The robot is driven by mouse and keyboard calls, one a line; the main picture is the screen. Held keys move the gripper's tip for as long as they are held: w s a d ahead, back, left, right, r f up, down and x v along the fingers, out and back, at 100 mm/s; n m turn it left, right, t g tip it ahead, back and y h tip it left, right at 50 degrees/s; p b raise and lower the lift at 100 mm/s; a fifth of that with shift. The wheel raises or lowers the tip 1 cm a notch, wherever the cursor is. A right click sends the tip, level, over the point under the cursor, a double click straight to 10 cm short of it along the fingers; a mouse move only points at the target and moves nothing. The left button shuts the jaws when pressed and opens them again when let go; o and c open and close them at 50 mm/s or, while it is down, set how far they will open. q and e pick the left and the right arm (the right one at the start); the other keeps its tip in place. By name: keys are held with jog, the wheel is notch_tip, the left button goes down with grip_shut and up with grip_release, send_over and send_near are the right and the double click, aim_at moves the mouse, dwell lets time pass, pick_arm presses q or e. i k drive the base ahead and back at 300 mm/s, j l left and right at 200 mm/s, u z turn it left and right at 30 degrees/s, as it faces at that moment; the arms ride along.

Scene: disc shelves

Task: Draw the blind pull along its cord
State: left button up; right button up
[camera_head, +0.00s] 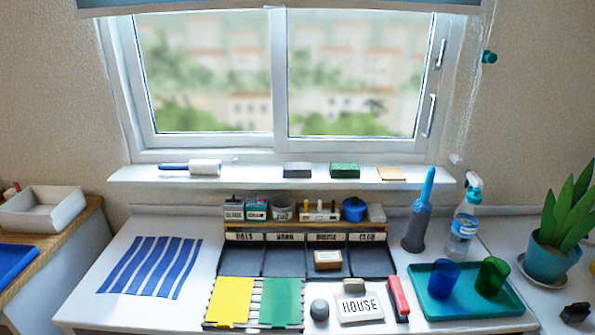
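The blind pull (489,57) is a small teal knob at the upper right, beside the window frame. A thin pale cord (468,115) seems to run down the wall there, toward a small white fitting (455,159) near the sill's right end; it is faint against the wall. The blind (180,4) shows only as a white and teal strip along the top edge, above the window (275,75).
The sill (260,174) holds a lint roller (190,167) and several small blocks. On the white desk below stand a brush holder (415,225), a spray bottle (464,215), a teal tray (445,306) with two cups and a potted plant (565,225). The wall around the pull is clear.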

aim_at(487, 57)
jog(key=i+l+z, duration=0.1)
jog(key=i+z, duration=0.25)
jog(key=z, duration=0.15)
jog(key=i+z, duration=0.3)
jog(key=z, duration=0.2)
